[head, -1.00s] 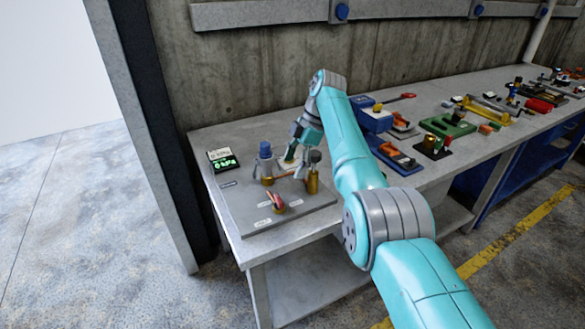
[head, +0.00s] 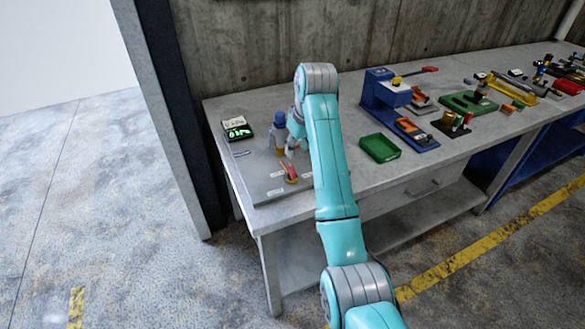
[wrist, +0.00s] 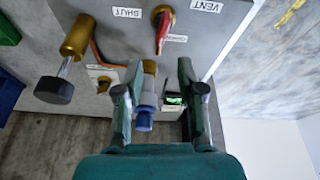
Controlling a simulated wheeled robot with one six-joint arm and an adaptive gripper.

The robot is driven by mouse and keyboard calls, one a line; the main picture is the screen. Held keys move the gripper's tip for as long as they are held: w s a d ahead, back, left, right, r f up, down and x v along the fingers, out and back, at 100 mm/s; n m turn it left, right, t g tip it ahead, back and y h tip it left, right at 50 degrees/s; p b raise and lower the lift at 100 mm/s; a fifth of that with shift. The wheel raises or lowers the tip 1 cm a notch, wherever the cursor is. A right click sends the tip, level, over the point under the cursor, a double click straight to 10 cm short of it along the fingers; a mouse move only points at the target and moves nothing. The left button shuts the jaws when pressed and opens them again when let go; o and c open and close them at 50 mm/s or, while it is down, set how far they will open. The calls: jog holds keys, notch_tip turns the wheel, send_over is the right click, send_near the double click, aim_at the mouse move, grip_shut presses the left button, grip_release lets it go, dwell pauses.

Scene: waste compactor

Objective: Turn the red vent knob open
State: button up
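The red vent knob (head: 290,172) sits on a brass base on the grey panel (head: 262,186), in front of the blue-capped fitting (head: 279,133). In the wrist view the red knob (wrist: 163,32) is at the top centre, near a "VENT" label (wrist: 206,6). My gripper (wrist: 160,68) is open, its two fingers spread. The knob lies beyond the fingertips, with a visible gap. The grey fitting with the blue cap (wrist: 144,122) shows between the fingers; I cannot tell whether it touches them. In the head view my gripper (head: 295,143) is small and partly hidden by my arm.
A brass fitting with a black round knob (wrist: 54,90) stands left in the wrist view. A lit green display (head: 237,131) is at the panel's back left. A green tray (head: 380,147) and a blue device (head: 385,90) stand right of my arm.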

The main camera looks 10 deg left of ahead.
aim_at(292, 169)
jog(key=f+m, duration=0.1)
jog(key=f, duration=0.2)
jog(key=w+a+f+m, duration=0.1)
jog(key=f, duration=0.2)
jog(key=f+m+t, duration=0.1)
jog(key=f, duration=0.2)
jog(key=shift+w+a+f, duration=0.25)
jog(key=shift+a+f, duration=0.05)
jog(key=shift+a, duration=0.1)
grip_shut()
